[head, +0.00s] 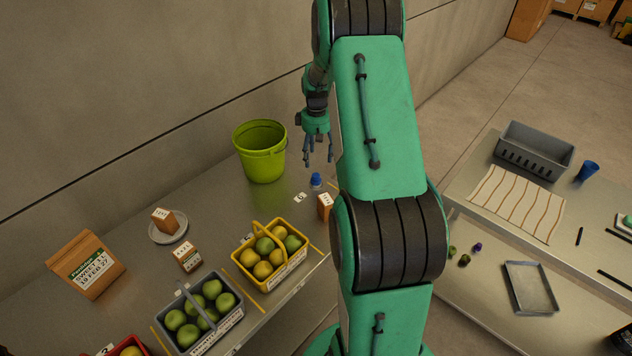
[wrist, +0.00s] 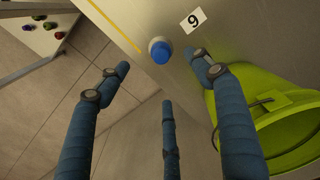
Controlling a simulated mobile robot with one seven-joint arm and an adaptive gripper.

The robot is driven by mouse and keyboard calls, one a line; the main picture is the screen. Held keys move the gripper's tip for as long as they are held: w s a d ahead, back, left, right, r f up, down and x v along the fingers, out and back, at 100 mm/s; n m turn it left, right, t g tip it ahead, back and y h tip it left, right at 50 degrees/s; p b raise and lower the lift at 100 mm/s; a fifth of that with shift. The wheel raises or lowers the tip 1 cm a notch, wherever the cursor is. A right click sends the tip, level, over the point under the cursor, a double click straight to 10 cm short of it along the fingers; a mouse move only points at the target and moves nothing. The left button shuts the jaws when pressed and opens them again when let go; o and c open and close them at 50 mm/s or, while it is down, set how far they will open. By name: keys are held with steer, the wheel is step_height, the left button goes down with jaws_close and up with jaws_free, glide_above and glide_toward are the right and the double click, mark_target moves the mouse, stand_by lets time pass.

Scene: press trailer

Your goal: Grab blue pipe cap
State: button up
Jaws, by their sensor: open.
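The blue pipe cap (head: 316,180) stands on the metal table, just right of the green bucket, in the head view. In the wrist view the blue cap (wrist: 160,52) shows from above with a pale rim around it, beyond the fingertips and between the left and right fingers. My gripper (head: 318,160) hangs above the table near the cap, fingers pointing down. In the wrist view my gripper (wrist: 160,80) has its three blue fingers spread apart, open and empty. No finger visibly touches the cap.
The lime green bucket (head: 260,150) stands close to my right finger in the wrist view (wrist: 285,125). A card marked 9 (wrist: 194,19) lies by the cap. A small carton (head: 324,207) and a yellow fruit basket (head: 243,263) stand nearby. The table edge is close.

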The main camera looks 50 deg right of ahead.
mark_target(316, 175)
step_height(316, 175, down, 7)
steer(key=shift+f+b, duration=0.15)
steer(key=shift+b, duration=0.2)
steer(key=shift+f, duration=0.1)
steer(key=shift+f+b, duration=0.35)
steer(key=shift+f, duration=2.1)
steer(key=shift+a, duration=0.1)
steer(key=c, duration=1.3)
